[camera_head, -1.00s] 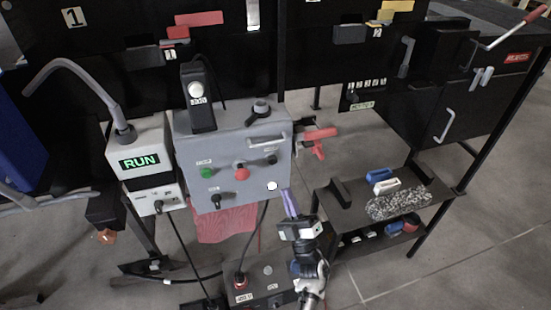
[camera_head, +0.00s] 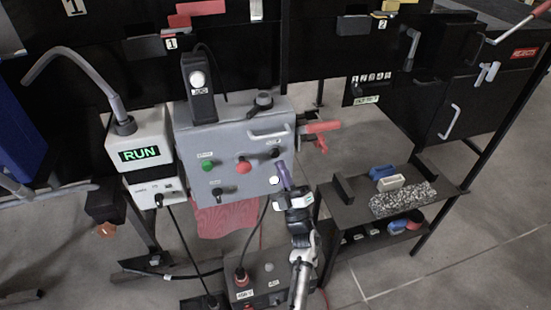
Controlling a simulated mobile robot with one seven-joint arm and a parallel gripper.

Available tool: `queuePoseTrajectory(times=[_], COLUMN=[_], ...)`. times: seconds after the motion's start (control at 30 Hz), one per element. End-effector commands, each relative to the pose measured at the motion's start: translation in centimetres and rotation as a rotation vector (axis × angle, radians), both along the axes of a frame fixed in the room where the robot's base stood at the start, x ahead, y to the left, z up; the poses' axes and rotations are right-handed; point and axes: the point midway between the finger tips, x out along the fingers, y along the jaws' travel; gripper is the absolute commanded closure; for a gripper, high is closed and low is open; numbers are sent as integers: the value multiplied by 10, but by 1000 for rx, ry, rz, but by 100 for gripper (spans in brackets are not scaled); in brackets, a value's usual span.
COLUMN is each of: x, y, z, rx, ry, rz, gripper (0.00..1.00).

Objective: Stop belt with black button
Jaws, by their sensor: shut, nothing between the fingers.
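The grey control box (camera_head: 236,141) carries a green button (camera_head: 207,165), a red button (camera_head: 242,165) and small black controls. One black control (camera_head: 275,152) is at the upper right of its front and another (camera_head: 216,191) is at the lower left; their labels are too small to read. A white round spot (camera_head: 274,181) is at the lower right.
A dark shelf (camera_head: 340,205) holding several items stands at right. Open floor lies beyond.

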Motion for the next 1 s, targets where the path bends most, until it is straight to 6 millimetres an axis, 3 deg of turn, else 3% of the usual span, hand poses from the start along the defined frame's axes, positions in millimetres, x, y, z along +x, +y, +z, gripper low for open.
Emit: queuePoseTrajectory(times=[0.2, 1.0], x=[9, 10], y=[3, 3], z=[0, 0], rx=[0, 0], ry=[0, 0], rz=[0, 0], gripper=[100, 100])
